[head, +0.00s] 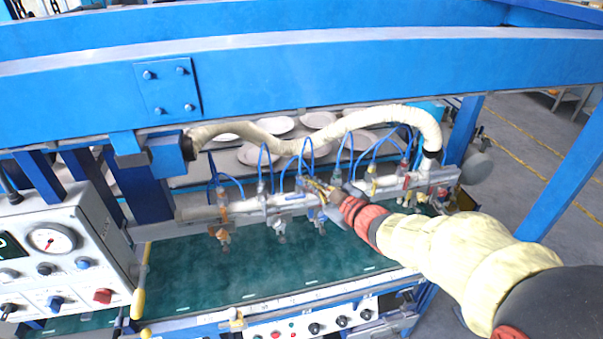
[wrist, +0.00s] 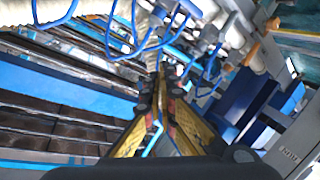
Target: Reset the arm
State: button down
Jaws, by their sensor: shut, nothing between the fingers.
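My gripper (head: 314,187) is at the end of my arm, which reaches in from the lower right in the head view. Its fingers lie against the view of the metal pipe bar (head: 290,201) with blue hoses; whether they touch it cannot be told. In the wrist view my gripper (wrist: 158,75) shows its yellow and dark fingers closed together, with nothing held. Blue hoses (wrist: 125,45) and pipe fittings lie close around the fingertips.
A green conveyor bed (head: 260,265) lies below the bar. Blue beams (head: 300,75) cross above. White plates (head: 275,125) lie behind the bar. A control box (head: 60,250) with a gauge stands at the left. Open floor (head: 540,140) shows at the right.

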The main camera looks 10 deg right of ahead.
jog(key=s+d+f+m+g+h+b, duration=0.1)
jog(key=s+d+f+m+g+h, duration=0.55)
jog(key=s+d+f, duration=0.5)
jog(key=s+a+m+g+h+b, duration=0.1)
jog(key=s+m+g+b, duration=0.25)
jog(key=s, duration=0.65)
jog(key=s+a+r+y+b, duration=0.1)
jog(key=s+a+y+b, duration=0.1)
jog(key=s+a+b, duration=0.4)
jog(key=s+a, duration=0.3)
jog(key=a, duration=0.1)
jog(key=shift+s+a+r+t, duration=0.25)
jog(key=shift+s+a+t, duration=0.1)
jog(key=shift+s+t, duration=0.05)
jog(key=shift+y, duration=0.25)
